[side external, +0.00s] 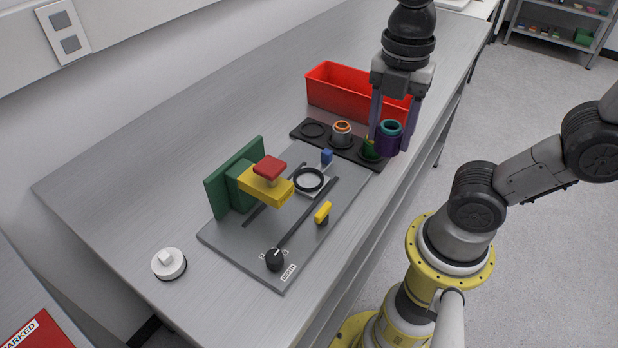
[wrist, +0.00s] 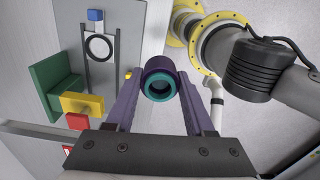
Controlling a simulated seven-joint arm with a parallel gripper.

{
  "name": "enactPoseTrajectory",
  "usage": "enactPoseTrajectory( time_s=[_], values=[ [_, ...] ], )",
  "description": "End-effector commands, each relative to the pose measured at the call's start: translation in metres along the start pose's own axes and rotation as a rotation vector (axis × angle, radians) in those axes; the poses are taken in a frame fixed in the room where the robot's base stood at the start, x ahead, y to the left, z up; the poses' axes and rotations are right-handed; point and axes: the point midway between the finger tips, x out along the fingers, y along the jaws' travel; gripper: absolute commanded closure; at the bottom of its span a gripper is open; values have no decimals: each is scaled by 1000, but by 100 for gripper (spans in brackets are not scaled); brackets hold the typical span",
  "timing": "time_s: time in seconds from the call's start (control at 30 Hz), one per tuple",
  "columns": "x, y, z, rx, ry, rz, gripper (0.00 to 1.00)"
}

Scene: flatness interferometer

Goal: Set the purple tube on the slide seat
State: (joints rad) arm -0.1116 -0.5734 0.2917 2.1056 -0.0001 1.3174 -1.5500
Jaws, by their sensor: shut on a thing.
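The purple tube (side external: 389,140) has a teal inner ring and is held upright between the fingers of my gripper (side external: 393,135), at the right end of the black rack. It also shows between the fingertips in the wrist view (wrist: 159,80). My gripper is shut on it. The slide seat, a black ring on a pale plate (side external: 309,180), lies on the grey base between two dark rails, and looks empty. It also shows in the wrist view (wrist: 98,47).
The black rack (side external: 345,149) holds a grey and orange piece (side external: 342,133). A red bin (side external: 335,92) stands behind. A green upright with a yellow arm (side external: 265,184) and red block (side external: 270,168) overhangs near the seat's left. A blue block (side external: 327,156), yellow handle (side external: 323,212) and black knob (side external: 275,260) are nearby.

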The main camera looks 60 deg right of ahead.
Motion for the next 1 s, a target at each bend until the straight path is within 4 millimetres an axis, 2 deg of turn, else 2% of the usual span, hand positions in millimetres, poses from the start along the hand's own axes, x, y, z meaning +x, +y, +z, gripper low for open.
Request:
enactPoseTrajectory(
  time_s=[0.17, 0.27, 0.57, 0.7, 0.83, 1.0],
  values=[
    [1, 6, -7, -41, 0, -4, 100],
    [9, 24, -8, -42, 0, -7, 100],
    [40, 91, -12, -41, 0, -6, 100],
    [65, 111, -13, -41, 0, -6, 100],
    [81, 124, -14, -41, 0, -4, 100],
    [90, 132, -14, -41, 0, -2, 100]
  ],
)
